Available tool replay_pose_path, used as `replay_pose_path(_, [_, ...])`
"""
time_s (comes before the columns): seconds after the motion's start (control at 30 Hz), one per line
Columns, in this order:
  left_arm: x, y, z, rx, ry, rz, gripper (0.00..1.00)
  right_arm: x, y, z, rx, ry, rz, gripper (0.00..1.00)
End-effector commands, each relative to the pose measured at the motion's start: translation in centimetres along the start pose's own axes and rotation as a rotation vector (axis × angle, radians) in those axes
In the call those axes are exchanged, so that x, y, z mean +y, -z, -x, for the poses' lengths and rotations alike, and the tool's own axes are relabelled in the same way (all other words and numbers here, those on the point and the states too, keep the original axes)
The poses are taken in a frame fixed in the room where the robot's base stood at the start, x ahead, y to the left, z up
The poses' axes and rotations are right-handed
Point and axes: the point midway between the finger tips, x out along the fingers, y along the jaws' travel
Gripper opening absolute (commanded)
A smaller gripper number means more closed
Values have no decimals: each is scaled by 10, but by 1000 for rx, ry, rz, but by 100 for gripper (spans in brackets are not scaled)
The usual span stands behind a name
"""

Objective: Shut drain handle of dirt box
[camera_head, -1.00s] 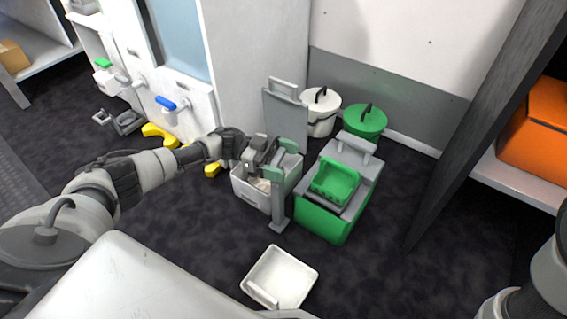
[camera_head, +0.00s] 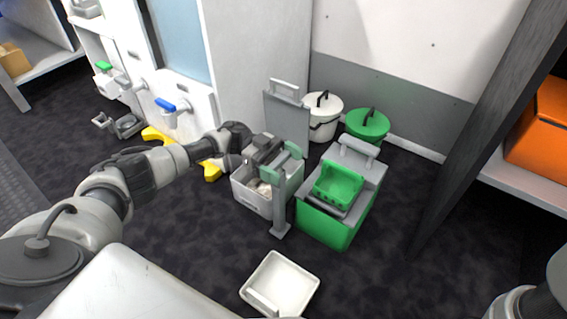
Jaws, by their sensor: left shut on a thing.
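My left gripper (camera_head: 283,162) is above the front right edge of an open light grey box (camera_head: 255,199). Its pale green fingers are shut on the top of a grey upright bar-like tool (camera_head: 280,208), whose wide foot is at the floor in front of the box. A blue lever handle (camera_head: 166,104) sticks out of the white cabinet front at the left. A green lever handle (camera_head: 103,66) shows farther left. Which of them belongs to the dirt box I cannot tell. The left gripper is well to the right of both handles. My right gripper is out of view.
A green bin (camera_head: 328,226) with a green basket (camera_head: 340,184) stands right of the grey box. Lidded white (camera_head: 322,127) and green (camera_head: 367,123) buckets stand behind. A white tray (camera_head: 291,277) lies in front. Yellow pieces (camera_head: 211,171) lie near the cabinet.

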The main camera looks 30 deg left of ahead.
Motion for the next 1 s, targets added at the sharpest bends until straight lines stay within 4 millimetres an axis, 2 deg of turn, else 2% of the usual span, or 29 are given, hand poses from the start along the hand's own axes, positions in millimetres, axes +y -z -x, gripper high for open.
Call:
replay_pose_path(0.03, [1,0,-2,2,-5,0,93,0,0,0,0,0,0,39])
replay_pose_path(0.1, [0,0,-2,2,-4,0,100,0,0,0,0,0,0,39])
replay_pose_path(0.43, [0,0,6,0,0,0,100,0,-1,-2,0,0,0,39])
replay_pose_path(0.73, [-1,1,55,1,3,-1,100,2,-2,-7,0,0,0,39])
replay_pose_path(1.0, [-2,-3,92,1,-1,-2,100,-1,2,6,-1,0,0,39])
